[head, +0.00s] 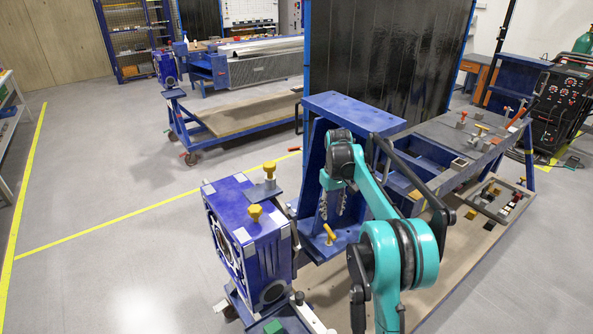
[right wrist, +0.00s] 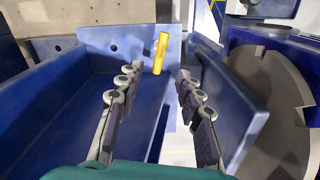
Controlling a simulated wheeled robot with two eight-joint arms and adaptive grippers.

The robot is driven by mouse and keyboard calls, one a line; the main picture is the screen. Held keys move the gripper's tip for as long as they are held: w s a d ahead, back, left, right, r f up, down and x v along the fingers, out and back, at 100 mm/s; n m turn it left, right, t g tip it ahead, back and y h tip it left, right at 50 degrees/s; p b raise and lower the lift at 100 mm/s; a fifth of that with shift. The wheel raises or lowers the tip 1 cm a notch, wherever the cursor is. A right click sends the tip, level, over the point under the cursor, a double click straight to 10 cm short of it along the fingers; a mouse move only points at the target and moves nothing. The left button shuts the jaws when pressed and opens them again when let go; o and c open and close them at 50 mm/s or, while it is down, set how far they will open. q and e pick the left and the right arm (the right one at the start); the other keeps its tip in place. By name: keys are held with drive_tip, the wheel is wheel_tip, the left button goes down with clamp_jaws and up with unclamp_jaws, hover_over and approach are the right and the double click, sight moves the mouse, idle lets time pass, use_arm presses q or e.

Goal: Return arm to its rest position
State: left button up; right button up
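My right arm, teal and black, comes in from the bottom of the head view. Its right gripper (head: 332,207) points down in front of the blue upright bracket of the jig (head: 350,110). In the right wrist view the two fingers of this gripper (right wrist: 157,74) are apart with nothing between them. A yellow handle (right wrist: 160,52) shows beyond the fingertips, and in the head view this yellow handle (head: 329,232) is just below them. I cannot tell if any finger touches it. My left gripper is not in view.
A blue boxy unit (head: 250,240) with yellow knobs stands left of the gripper. A grey work table (head: 440,140) with clamps is to the right. A dark screen (head: 385,60) stands behind. The grey floor (head: 110,230) at left is clear.

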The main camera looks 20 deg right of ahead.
drive_tip(key=s+a+r+t+b, duration=0.1)
drive_tip(key=s+a+r+t, duration=0.15)
drive_tip(key=s+a, duration=0.35)
drive_tip(key=s+a+r+t+b, duration=0.1)
drive_tip(key=s+a+r+b, duration=0.15)
drive_tip(key=s, duration=0.55)
drive_tip(key=s+a+f+t, duration=0.2)
drive_tip(key=s+a+f, duration=0.1)
drive_tip(key=s, duration=0.6)
drive_tip(key=s+a+f+m+t+b, duration=0.1)
drive_tip(key=s+a+f, duration=0.2)
drive_tip(key=s+f, duration=0.3)
drive_tip(key=s, duration=0.3)
drive_tip(key=shift+a+t, duration=0.25)
drive_tip(key=shift+t, duration=0.1)
drive_tip(key=shift+c, duration=0.5)
